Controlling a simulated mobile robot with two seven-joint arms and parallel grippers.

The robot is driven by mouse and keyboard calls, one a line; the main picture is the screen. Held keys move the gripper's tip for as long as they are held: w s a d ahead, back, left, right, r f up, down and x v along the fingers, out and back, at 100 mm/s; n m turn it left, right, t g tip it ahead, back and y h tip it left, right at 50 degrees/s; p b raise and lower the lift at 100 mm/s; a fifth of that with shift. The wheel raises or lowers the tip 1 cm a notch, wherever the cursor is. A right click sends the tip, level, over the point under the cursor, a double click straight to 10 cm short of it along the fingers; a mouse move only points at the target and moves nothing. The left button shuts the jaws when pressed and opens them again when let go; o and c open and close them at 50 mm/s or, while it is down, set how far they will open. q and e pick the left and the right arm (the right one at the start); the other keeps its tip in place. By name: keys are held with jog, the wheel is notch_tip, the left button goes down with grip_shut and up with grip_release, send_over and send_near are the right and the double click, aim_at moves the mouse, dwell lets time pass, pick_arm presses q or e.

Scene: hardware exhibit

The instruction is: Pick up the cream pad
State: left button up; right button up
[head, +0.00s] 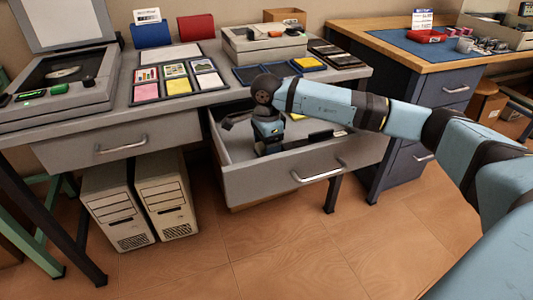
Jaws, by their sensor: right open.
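A dark tray (163,98) on the grey desk holds several small pads and cards in two rows. A pale pad (210,81) lies at its front right, beside a yellow one and a pink one; I cannot tell for sure whether it is the cream pad. My right arm reaches in from the right, over the open drawer (285,180). My right gripper (268,149) points down inside the drawer, near its left part. It is open, its fingertips are small and partly hidden, and no held object shows. My left gripper is out of view.
The drawer front sticks out from the desk, and its back is partly hidden by my arm. A dark item (321,136) lies inside it. A grey machine (70,85) stands on the desk at left. Two computer towers (165,195) stand below. The floor in front is clear.

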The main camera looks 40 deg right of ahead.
jog(key=shift+c, duration=0.2)
jog(key=c, duration=1)
jog(key=shift+o, duration=0.2)
pick_arm(q)
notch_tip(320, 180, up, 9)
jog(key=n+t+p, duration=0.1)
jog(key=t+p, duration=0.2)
jog(key=p, duration=0.3)
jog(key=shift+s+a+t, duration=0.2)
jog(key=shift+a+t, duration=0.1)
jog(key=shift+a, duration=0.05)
pick_arm(e)
notch_tip(320, 180, up, 20)
